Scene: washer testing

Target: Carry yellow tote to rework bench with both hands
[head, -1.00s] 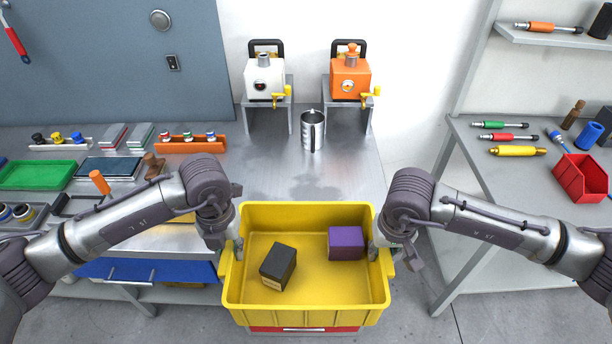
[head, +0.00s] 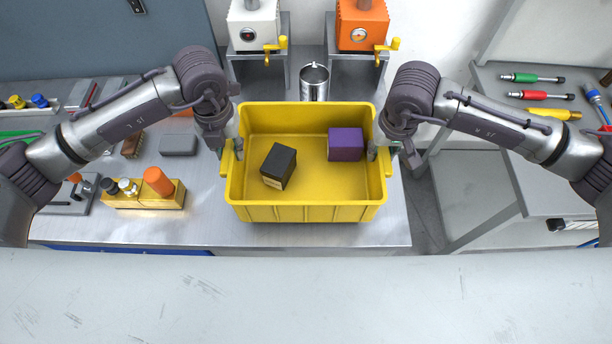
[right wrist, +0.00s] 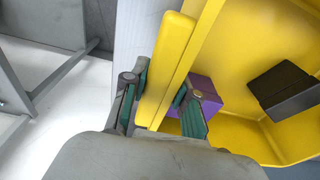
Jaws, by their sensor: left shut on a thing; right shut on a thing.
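The yellow tote (head: 310,213) is upright in the head view, over the metal bench (head: 210,232); I cannot tell whether it touches the bench top. Inside it are a black box (head: 279,166) at the left and a purple box (head: 345,145) at the right. My left gripper (head: 232,148) is shut on the tote's left end. My right gripper (head: 380,149) is shut on its right end. In the right wrist view, the right fingers (right wrist: 160,95) straddle the tote's yellow edge.
A metal cup (head: 314,83) stands just behind the tote. A white dispenser (head: 253,28) and an orange dispenser (head: 361,27) stand at the back. A wooden block with an orange knob (head: 150,194) sits on the left. A side table (head: 520,190) with tools is at the right, across a gap.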

